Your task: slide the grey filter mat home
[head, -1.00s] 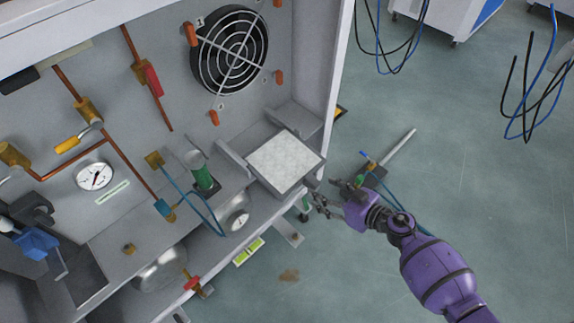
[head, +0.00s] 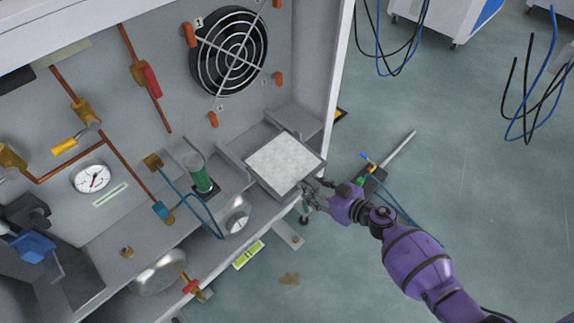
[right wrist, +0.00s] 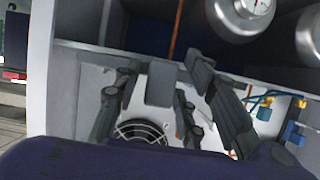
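The grey filter mat (head: 284,163) has a pale speckled top in a darker grey frame. It lies between grey side rails inside the cabinet, its near right edge sticking out toward the cabinet's open front. My right gripper (head: 311,193) is close to that near right edge. In the right wrist view my right gripper (right wrist: 150,105) has its fingers spread apart. A grey block (right wrist: 160,84) shows between them; whether it is part of the mat's frame, and whether a finger touches it, I cannot tell.
A round fan (head: 229,51) is on the cabinet's back wall above the mat. A green-filled glass cylinder (head: 201,178) and blue hoses stand left of it. The cabinet's side panel (head: 341,75) rises at right. Open floor (head: 480,220) lies beyond.

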